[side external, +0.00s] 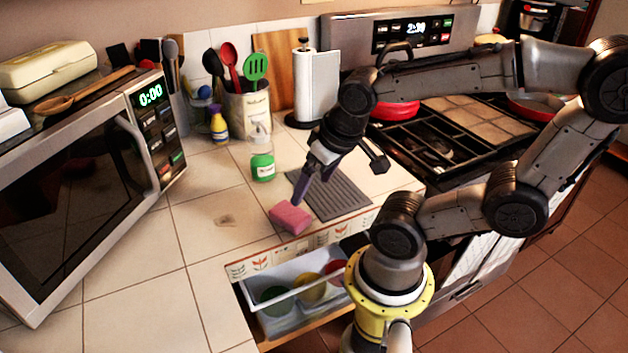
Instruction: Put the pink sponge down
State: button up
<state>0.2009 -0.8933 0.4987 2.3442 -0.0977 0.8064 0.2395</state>
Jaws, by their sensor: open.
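The pink sponge (290,218) lies on the tiled counter near its front edge, at the left front corner of a grey ribbed mat (345,200). My gripper (302,192) points down just above and behind the sponge, its dark fingers close to it. The jaws are open. I cannot tell from this view whether a fingertip touches the sponge.
A green-labelled bottle (262,165) stands behind the sponge. An open drawer (290,296) with coloured round items juts out below the counter edge. A microwave (85,190) stands at the left and a stove (450,130) at the right. The counter left of the sponge is clear.

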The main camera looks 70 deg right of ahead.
jog(key=a+r+n+t+y, duration=0.1)
jog(key=a+r+n, duration=0.3)
jog(key=a+r, duration=0.1)
jog(key=shift+s+r+y, duration=0.25)
jog(key=shift+r+y, duration=0.15)
jog(key=shift+r, duration=0.05)
jog(key=shift+o, duration=0.2)
dwell(0.9)
jog(key=m+g+h, duration=0.1)
jog(key=m+g, duration=0.1)
jog(key=m, duration=0.2)
send_near(290, 212)
jog(key=x, duration=0.9)
jog(key=shift+f, duration=0.15)
jog(key=c, duration=1.5)
